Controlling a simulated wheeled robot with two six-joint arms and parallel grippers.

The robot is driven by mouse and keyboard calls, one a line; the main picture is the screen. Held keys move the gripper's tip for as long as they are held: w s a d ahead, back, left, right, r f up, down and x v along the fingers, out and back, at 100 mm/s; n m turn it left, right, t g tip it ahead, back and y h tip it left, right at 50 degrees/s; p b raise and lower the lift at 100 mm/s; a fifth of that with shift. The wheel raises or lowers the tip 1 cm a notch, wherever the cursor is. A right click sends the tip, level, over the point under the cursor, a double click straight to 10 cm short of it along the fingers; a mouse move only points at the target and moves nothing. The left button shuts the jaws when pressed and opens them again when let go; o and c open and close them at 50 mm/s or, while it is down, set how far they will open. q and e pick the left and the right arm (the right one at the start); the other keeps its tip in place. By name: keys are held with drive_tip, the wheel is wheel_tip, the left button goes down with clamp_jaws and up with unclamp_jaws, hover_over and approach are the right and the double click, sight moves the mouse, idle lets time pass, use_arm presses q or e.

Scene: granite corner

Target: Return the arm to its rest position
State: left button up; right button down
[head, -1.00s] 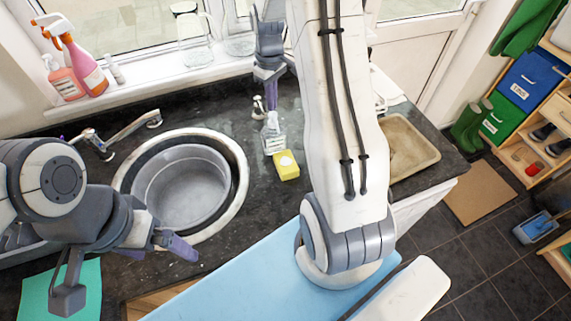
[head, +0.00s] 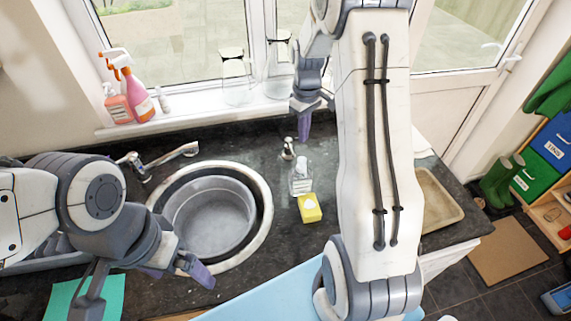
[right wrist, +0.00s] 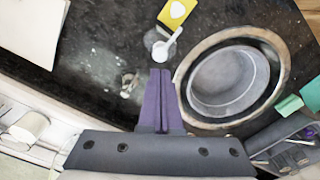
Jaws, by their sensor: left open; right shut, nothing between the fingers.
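My right arm rises large through the middle of the head view. Its gripper (head: 303,122) hangs above the counter near the window, behind the soap bottle. In the right wrist view its purple fingers (right wrist: 161,100) are together with nothing between them. My left gripper (head: 180,275) is at the lower left of the head view, in front of the sink (head: 262,187). Its purple fingers are apart, with nothing seen between them.
A clear soap bottle (head: 301,178) and a yellow sponge box (head: 310,208) stand right of the sink. A tap (head: 160,160) is behind the sink. Spray bottles (head: 135,92) and glass jars (head: 236,80) stand on the windowsill. A tan tray (head: 440,200) lies at the right.

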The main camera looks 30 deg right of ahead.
drive_tip(key=s+a+n+b, duration=0.1)
drive_tip(key=s+a+b, duration=0.3)
drive_tip(key=a, duration=0.7)
drive_tip(key=s+a+n+b, duration=0.1)
drive_tip(key=s+a+b, duration=0.3)
drive_tip(key=a, duration=0.6)
drive_tip(key=s+a+f+n+b, duration=0.1)
drive_tip(key=s+a+f+b, duration=0.1)
drive_tip(key=s, duration=0.7)
drive_tip(key=s+a+f+n+y+b, duration=0.1)
drive_tip(key=s+a+b, duration=0.1)
drive_tip(key=s+a, duration=0.3)
drive_tip(key=s, duration=0.4)
drive_tip(key=shift+s+a+f, duration=0.2)
drive_tip(key=shift+s+f, duration=0.05)
drive_tip(key=shift+f, duration=0.15)
